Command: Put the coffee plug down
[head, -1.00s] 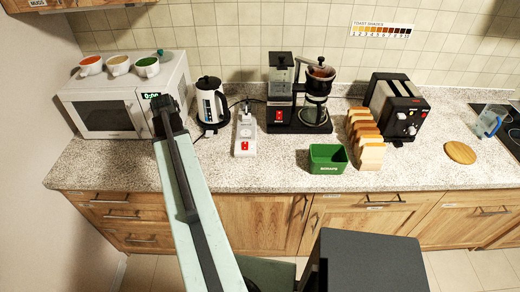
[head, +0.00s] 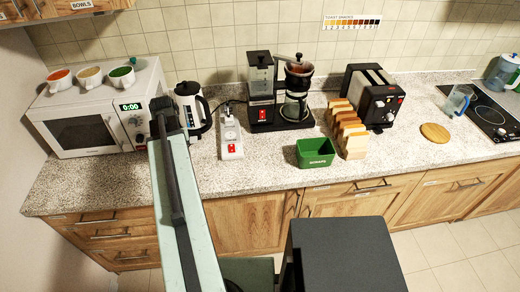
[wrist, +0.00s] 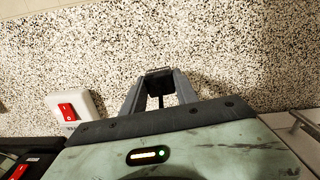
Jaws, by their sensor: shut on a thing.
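In the wrist view my gripper (wrist: 158,72) is shut, with a small dark thing showing between its fingers, which fits the coffee plug (wrist: 160,101). Most of that thing is hidden by the fingers and the wrist body. The fingers are over the bare speckled counter (wrist: 215,45); I cannot tell whether the plug touches it. The white power strip (head: 231,147) with a red switch lies on the counter in the head view, and its switch end (wrist: 85,107) is left of my gripper in the wrist view. The coffee maker (head: 262,95) stands behind, to the strip's right.
A microwave (head: 85,125) with cups on top and a kettle (head: 187,100) stand left. A green box (head: 315,153), a toast rack (head: 350,140) and a toaster (head: 375,95) stand right. Counter is free at the front left and around the round board (head: 435,133).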

